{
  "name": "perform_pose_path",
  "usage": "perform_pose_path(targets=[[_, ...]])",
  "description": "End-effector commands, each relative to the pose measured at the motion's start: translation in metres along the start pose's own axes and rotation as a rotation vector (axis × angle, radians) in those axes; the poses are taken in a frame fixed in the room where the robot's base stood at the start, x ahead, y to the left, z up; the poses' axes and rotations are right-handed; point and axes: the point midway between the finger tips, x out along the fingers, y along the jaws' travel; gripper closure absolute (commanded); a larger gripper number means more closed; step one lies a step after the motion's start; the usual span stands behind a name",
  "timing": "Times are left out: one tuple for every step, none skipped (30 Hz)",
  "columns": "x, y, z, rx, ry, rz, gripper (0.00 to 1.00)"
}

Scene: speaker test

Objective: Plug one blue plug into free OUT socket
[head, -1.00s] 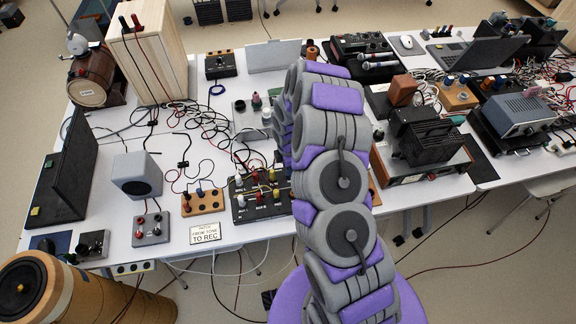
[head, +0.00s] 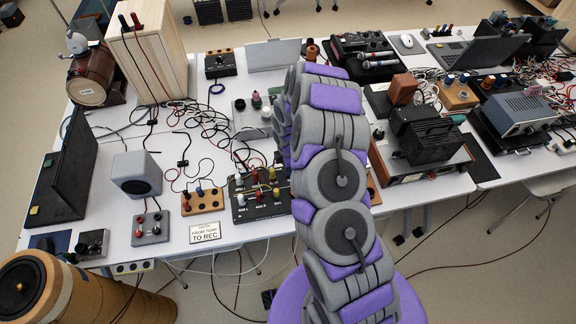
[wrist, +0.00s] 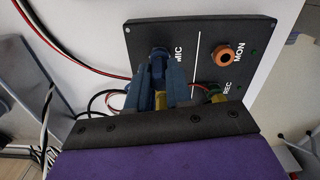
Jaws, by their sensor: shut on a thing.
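In the wrist view my gripper (wrist: 160,84) is shut on a dark blue plug (wrist: 158,62), its fingers on either side of it. The plug is over the MIC part of a black panel (wrist: 224,31). Whether its tip is inside a socket is hidden. An orange-ringed MON socket (wrist: 227,54) looks empty. A yellow plug (wrist: 214,94) is by the REC label, partly hidden by my gripper. No OUT label is readable. In the head view my arm hides my gripper.
In the head view a black patch box (head: 258,207) with red and yellow plugs stands beside a wooden block (head: 202,201). A grey speaker (head: 137,174) and a sign (head: 205,232) are nearby. Loose cables cover the table's middle.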

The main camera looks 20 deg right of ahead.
Motion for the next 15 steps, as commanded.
perform_pose_path(targets=[[0.0016,-0.0003,-0.0001,0.0,0.0,-0.001,1.0],[0.0021,-0.0004,-0.0001,0.0,0.0,-0.001,1.0],[0.0028,-0.0003,-0.0001,0.0,0.0,-0.001,1.0],[0.0033,-0.0004,-0.0001,0.0,0.0,-0.001,1.0],[0.0037,-0.0004,-0.0001,0.0,0.0,-0.001,1.0],[0.0044,-0.0004,-0.0001,0.0,0.0,-0.001,1.0],[0.0049,-0.0004,-0.0001,0.0,0.0,-0.001,1.0],[0.0054,-0.0004,-0.0001,0.0,0.0,-0.001,1.0],[0.006,-0.0004,-0.0001,0.0,0.0,-0.001,1.0],[0.0064,-0.0003,-0.0001,0.0,0.0,-0.001,1.0],[0.006,-0.0003,-0.0001,0.0,0.0,-0.001,0.77],[0.0058,-0.0002,-0.0001,0.0,0.0,-0.001,0.74],[0.0058,-0.0003,-0.0001,0.0,0.0,-0.001,0.71],[0.0057,-0.0003,-0.0001,0.0,0.0,-0.001,0.68],[0.0057,-0.0003,-0.0001,0.0,0.0,-0.001,0.64]])
